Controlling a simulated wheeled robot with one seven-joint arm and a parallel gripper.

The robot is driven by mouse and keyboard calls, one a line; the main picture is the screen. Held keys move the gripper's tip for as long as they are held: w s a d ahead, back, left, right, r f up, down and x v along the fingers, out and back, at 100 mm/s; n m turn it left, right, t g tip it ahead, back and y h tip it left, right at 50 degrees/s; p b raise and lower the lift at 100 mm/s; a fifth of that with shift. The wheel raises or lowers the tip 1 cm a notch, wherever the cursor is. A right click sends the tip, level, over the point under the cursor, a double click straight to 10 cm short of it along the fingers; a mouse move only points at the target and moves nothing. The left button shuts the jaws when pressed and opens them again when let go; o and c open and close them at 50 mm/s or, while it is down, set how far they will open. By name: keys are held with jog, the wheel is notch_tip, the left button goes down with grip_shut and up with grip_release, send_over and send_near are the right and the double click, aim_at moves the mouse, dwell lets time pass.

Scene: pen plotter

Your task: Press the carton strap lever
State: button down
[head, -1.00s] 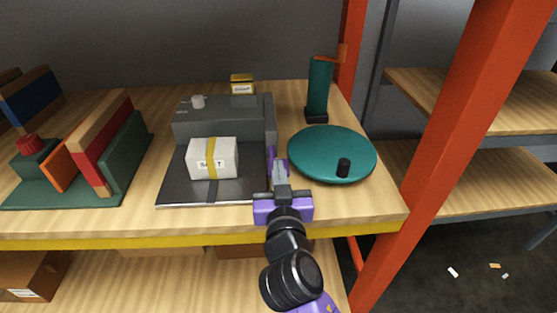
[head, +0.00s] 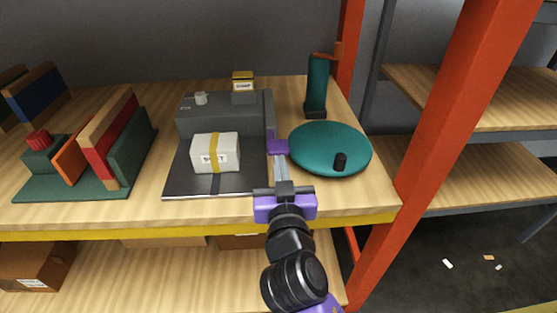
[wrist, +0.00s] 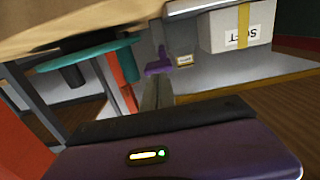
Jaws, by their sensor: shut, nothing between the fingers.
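The grey strapping machine (head: 222,122) stands on the shelf with a white carton (head: 229,154) on its dark plate. A yellow strap runs over the carton. The purple lever (head: 277,146) is at the machine's right side; it also shows in the wrist view (wrist: 158,67). My gripper (head: 280,158) is shut and empty, with its fingers pointing at the lever from the front. In the wrist view the fingertips (wrist: 157,78) are just short of the lever or against it; I cannot tell whether they touch.
A teal round turntable (head: 325,140) with a black knob lies close to the right of my fingers. A teal upright post (head: 317,84) stands behind it. A rack of colored boards (head: 100,145) is at the left. An orange shelf upright (head: 430,130) is at the right.

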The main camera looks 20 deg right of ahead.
jog(key=v, duration=0.6)
jog(key=shift+s+r, duration=0.25)
jog(key=shift+r, duration=0.15)
dwell(0.4)
jog(key=a+r+n+t+y, duration=0.2)
jog(key=a+n+y, duration=0.2)
jog(key=a+y, duration=0.1)
jog(key=s+a+f+n+y+p, duration=0.1)
jog(key=s+f+n+y+p, duration=0.2)
jog(key=s, duration=0.5)
jog(key=s+d+m+g+h+p, duration=0.1)
jog(key=s+d+p, duration=0.3)
jog(key=s, duration=0.8)
jog(key=s+d+m+g+h+p, duration=0.1)
jog(key=s+d+m+g+p, duration=0.1)
jog(key=s, duration=1.1)
jog(key=d+r+g+p, duration=0.1)
jog(key=d+p, duration=0.1)
jog(key=d, duration=0.1)
jog(key=shift+s+d, duration=0.25)
